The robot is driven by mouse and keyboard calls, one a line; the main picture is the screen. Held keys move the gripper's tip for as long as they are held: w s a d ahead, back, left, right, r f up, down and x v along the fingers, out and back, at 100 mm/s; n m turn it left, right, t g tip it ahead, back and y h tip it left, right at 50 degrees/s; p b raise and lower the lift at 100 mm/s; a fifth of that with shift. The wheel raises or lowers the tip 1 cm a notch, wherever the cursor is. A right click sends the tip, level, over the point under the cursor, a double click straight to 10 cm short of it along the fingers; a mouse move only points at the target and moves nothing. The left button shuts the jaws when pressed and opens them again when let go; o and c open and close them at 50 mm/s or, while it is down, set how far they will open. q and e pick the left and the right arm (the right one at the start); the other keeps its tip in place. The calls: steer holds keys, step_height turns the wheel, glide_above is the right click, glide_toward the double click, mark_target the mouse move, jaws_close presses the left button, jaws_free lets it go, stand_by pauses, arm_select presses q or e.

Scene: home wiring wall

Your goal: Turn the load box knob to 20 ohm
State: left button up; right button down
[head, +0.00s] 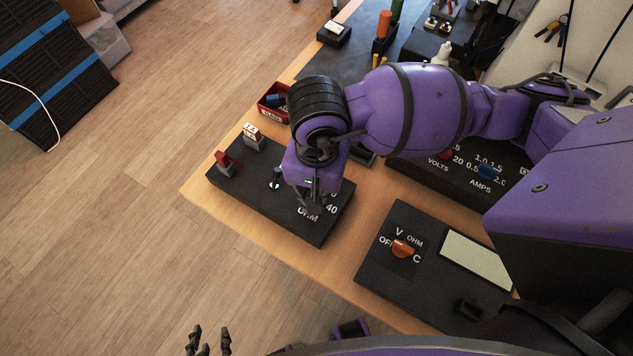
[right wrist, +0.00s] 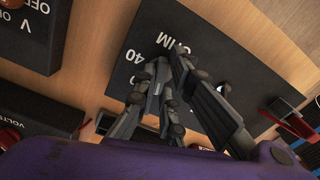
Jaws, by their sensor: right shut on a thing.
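The load box (head: 250,197) is a long black box on the wooden table, with white "OHM" and "40" marks near its right end. It also shows in the right wrist view (right wrist: 200,45). My right gripper (head: 314,205) reaches down onto this marked end. In the right wrist view its dark fingers (right wrist: 165,82) are close together beside the "40". They are shut on the load box knob, which they hide; its pointer and the 20 mark cannot be read. My left gripper (head: 208,338) is at the bottom edge, fingers apart and empty, away from the table.
A red lever (head: 228,163), a red-and-white part (head: 252,136) and a small switch (head: 275,180) stand on the load box. A meter with an orange knob (head: 402,249) is to the right. A volts-amps supply (head: 440,180) lies behind. A red bin (head: 270,108) is nearby.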

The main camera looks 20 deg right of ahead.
arm_select(q)
steer(key=shift+w+r, duration=0.15)
arm_select(e)
steer(key=shift+m, duration=0.8)
arm_select(q)
steer(key=shift+w+r+p, duration=0.15)
steer(key=shift+r+p, duration=0.15)
arm_select(e)
steer(key=shift+m, duration=1)
steer(key=shift+m, duration=1)
arm_select(q)
steer(key=shift+w+r, duration=0.2)
steer(key=shift+r, duration=0.1)
arm_select(e)
steer(key=c, duration=1.8)
jaws_free()
steer(key=shift+o, duration=0.2)
step_height(320, 180, up, 12)
steer(key=shift+c, duration=0.5)
